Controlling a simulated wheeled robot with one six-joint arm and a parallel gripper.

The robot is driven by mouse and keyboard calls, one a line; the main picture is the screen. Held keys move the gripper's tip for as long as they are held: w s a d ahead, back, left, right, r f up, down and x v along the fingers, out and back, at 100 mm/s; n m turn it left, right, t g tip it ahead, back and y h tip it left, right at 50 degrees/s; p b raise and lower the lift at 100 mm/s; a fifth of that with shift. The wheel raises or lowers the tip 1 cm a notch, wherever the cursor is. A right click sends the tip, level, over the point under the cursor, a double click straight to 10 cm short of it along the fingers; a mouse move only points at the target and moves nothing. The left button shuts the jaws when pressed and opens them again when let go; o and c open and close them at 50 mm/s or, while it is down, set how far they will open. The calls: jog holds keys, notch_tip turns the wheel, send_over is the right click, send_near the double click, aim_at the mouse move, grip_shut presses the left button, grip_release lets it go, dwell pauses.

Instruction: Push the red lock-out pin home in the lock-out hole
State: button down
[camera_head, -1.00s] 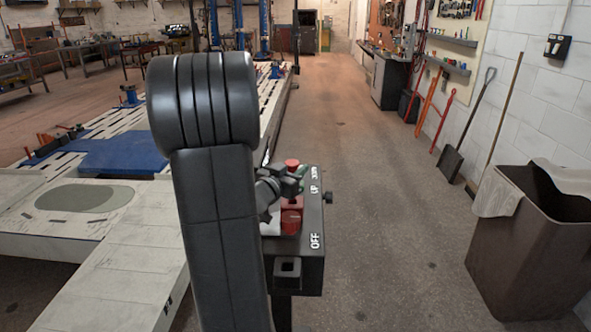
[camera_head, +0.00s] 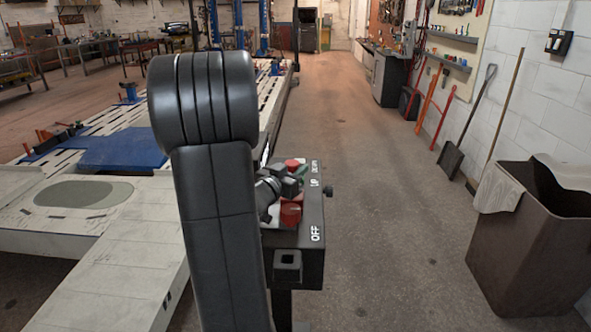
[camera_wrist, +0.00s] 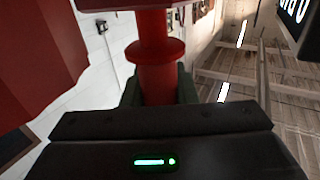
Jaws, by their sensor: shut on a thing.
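The red lock-out pin (camera_wrist: 158,75) is in my gripper (camera_wrist: 160,92), whose dark greenish jaws are shut on its body. Its round collar shows just beyond the jaws in the wrist view. The pin's far end meets or passes in front of a red edge at the top; I cannot tell which. In the head view my gripper (camera_head: 288,184) is low over the black control box (camera_head: 312,215), close to the red switch (camera_head: 291,212). A large red part (camera_wrist: 35,50), likely this switch, fills the wrist view's left. I cannot make out the lock-out hole.
The box carries UP and OFF labels, a red button (camera_head: 293,163) beside my gripper and a square bracket (camera_head: 287,264) on its front. A white lift platform (camera_head: 110,270) stands left. A brown bin (camera_head: 525,240) stands right. The floor between is clear.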

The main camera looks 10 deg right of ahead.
jog(key=shift+f+b, duration=0.35)
jog(key=shift+f, duration=0.1)
jog(key=c, duration=1.1)
grip_release()
jog(key=shift+o, duration=0.2)
jog(key=b+v, duration=0.1)
jog(key=v, duration=1.3)
jog(key=shift+w+d+r, duration=0.1)
jog(key=shift+d, duration=0.1)
jog(key=p+x, duration=0.1)
jog(key=x, duration=1.2)
jog(key=shift+w+d, duration=0.25)
jog(key=shift+w, duration=0.05)
jog(key=shift+s+a+r+p, duration=0.1)
jog(key=shift+r+p, duration=0.2)
jog(key=shift+p, duration=0.05)
